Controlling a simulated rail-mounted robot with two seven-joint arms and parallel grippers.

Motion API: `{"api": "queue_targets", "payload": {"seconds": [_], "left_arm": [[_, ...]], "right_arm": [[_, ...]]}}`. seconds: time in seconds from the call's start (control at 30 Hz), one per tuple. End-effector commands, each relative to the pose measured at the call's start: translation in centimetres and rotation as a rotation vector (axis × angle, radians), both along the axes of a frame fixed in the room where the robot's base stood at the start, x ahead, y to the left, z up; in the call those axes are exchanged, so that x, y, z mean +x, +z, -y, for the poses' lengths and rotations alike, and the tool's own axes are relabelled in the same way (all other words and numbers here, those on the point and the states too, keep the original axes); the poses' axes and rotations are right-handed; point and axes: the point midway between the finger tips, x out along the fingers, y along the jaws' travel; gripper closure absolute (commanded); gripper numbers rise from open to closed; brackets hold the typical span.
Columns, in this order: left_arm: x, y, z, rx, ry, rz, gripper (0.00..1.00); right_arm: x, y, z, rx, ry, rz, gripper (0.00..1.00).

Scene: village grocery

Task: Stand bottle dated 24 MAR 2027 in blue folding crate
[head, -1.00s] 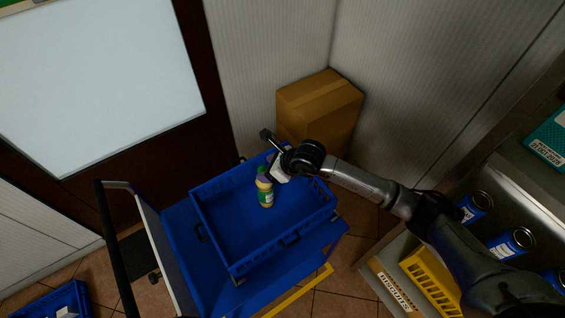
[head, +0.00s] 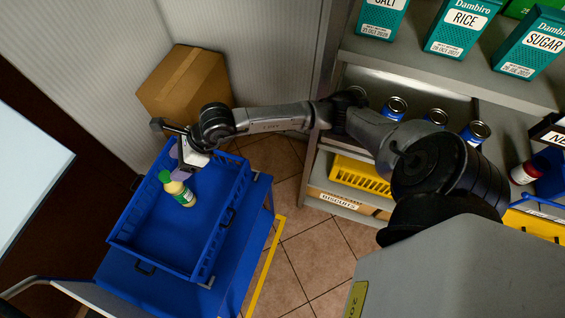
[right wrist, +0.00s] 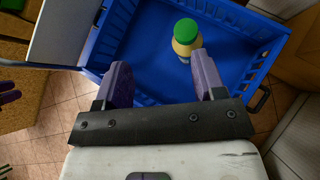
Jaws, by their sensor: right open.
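A small bottle with a green cap and yellow body (head: 181,193) stands inside the blue folding crate (head: 206,262). Its label is too small to read a date. It also shows from above in the right wrist view (right wrist: 186,42), with the crate wall (right wrist: 245,35) behind it. My right gripper (head: 180,163) is over the far side of the crate, close to the bottle's cap. Its purple fingers (right wrist: 162,70) are apart with nothing between them, and the bottle is beyond their tips, apart from them.
A cardboard box (head: 188,85) stands behind. Shelves at right hold several blue cans (head: 436,117), teal packets (head: 463,25) and a yellow basket (head: 358,175). The rest of the crate floor is clear.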

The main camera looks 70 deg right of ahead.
Motion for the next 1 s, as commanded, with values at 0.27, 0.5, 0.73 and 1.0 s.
{"api": "queue_targets", "payload": {"seconds": [0.27, 0.5, 0.73, 1.0], "left_arm": [[0.0, 0.0, -0.1, 0.003, -0.002, 0.0, 0.63], [0.0, 0.0, 0.0, 0.0, 0.0, 0.0, 0.63], [0.0, 0.0, 0.3, -0.009, 0.006, 0.0, 0.63], [0.0, 0.0, 0.3, -0.009, 0.006, 0.0, 0.63]], "right_arm": [[-5.4, 6.4, -9.2, 0.944, -0.032, -0.006, 0.36], [-7.0, 9.0, -4.1, 1.788, -0.538, -0.101, 0.36], [-11.4, 0.0, 2.7, 2.234, -1.408, -0.305, 0.36], [-22.8, -10.5, 2.3, -1.947, 2.234, 0.603, 0.36]]}}
